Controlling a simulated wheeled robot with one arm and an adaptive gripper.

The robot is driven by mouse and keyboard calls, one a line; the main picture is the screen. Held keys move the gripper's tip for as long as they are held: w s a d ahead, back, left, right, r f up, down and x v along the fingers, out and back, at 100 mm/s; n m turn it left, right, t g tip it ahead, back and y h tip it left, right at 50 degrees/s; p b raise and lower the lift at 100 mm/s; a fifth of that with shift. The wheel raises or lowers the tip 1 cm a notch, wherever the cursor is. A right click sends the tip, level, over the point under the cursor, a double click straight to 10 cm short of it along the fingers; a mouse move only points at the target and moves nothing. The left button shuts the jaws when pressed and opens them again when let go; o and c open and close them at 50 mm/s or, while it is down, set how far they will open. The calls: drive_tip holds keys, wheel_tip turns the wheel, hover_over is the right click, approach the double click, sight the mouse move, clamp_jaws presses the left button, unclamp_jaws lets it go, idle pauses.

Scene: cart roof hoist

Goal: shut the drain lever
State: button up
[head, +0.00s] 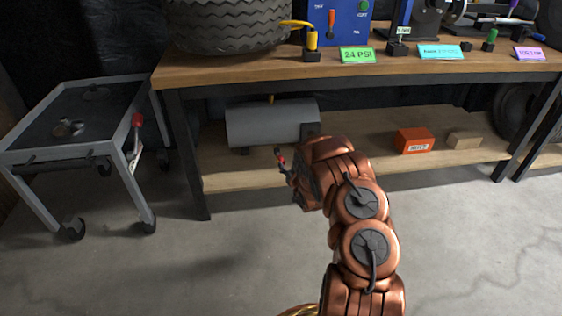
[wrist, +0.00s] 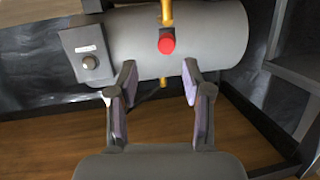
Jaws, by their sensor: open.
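A grey cylindrical tank (head: 268,124) lies on the lower shelf under the bench, and it fills the upper part of the wrist view (wrist: 215,35). A round red knob (wrist: 166,44) faces the wrist camera, in line with a yellow fitting (wrist: 167,12); it looks like the end of the drain lever. My gripper (wrist: 150,80) is open, its two fingers pointing at the tank, with the red knob centred beyond the gap. Nothing is visibly held. In the head view my gripper (head: 283,165) is in front of the tank, partly hidden by my wrist. Contact with the lever cannot be told.
An orange box (head: 414,141) and a small tan block (head: 464,140) lie on the shelf. A wheeled cart (head: 85,115) stands left. The bench top (head: 225,68) overhangs the tank.

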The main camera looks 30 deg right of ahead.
sight(281, 159)
drive_tip(key=shift+w+d+f+m+t+b, duration=0.15)
drive_tip(key=shift+w+f+t+b, duration=0.3)
drive_tip(key=shift+w, duration=0.75)
drive_tip(key=shift+w+d+f+m+t+b, duration=0.25)
drive_tip(key=shift+w+t+b, duration=0.35)
drive_tip(key=shift+w, duration=0.55)
drive_tip(key=shift+w+d+f+m+t+b, duration=0.1)
drive_tip(key=shift+w+f+t+b, duration=0.45)
drive_tip(key=shift+w, duration=0.65)
drive_tip(key=shift+r, duration=0.15)
clamp_jaws()
